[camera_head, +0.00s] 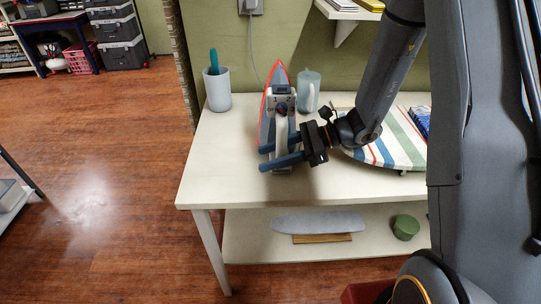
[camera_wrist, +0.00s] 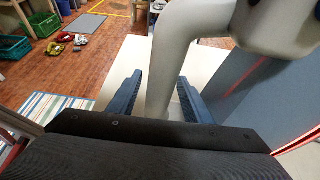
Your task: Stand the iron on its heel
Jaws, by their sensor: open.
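The iron (camera_head: 272,88) is on the white table with its pointed tip up and its red-edged soleplate toward the wall side. It looks upright on its heel, though my fingers partly hide its lower end. My gripper (camera_head: 277,151) is at the iron's lower front, with its two blue fingers spread. In the wrist view, the iron's pale handle (camera_wrist: 172,65) passes between the open fingers (camera_wrist: 160,98), with gaps visible on both sides. The blue-grey soleplate (camera_wrist: 258,95) is at the right there.
A white cup with a teal-handled item (camera_head: 217,90) stands left of the iron, and a pale mug (camera_head: 308,90) stands close behind it at right. A striped ironing board (camera_head: 396,150) lies to the right. The table's (camera_head: 225,175) front left is clear.

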